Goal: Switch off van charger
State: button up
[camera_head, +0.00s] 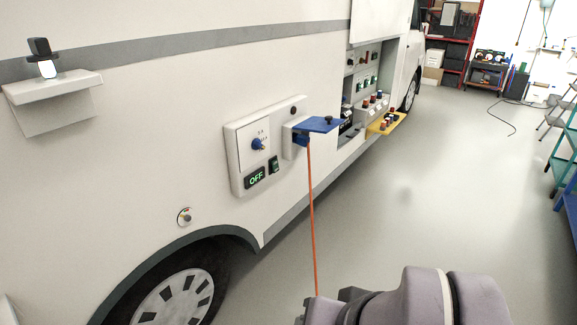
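The white charger panel (237,157) is on the van's side. It carries a blue rotary knob (257,143) with small marks above it, a display (255,178) reading "OFF" in green, and a dark switch (274,164) with a green mark. At its right is a socket with a raised blue flap (318,124) and a blue plug (302,139). An orange cable (312,220) hangs from the plug down to my arm, where its lower end is hidden. My arm is at the bottom, below and right of the panel and apart from it; its fingertips cannot be made out.
An open bay (372,75) with several controls is farther along the van, with a yellow tray (386,124) sticking out. A white ledge (55,90) holding a lamp is at the left. Teal shelving (565,165) stands at the right edge. The floor between is clear.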

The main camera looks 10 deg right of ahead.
aim_at(275, 163)
jog(key=i+j+u, duration=0.2)
jog(key=i+u, duration=0.15)
jog(key=i, duration=0.15)
jog(key=i+u, duration=0.3)
jog(key=i, duration=0.25)
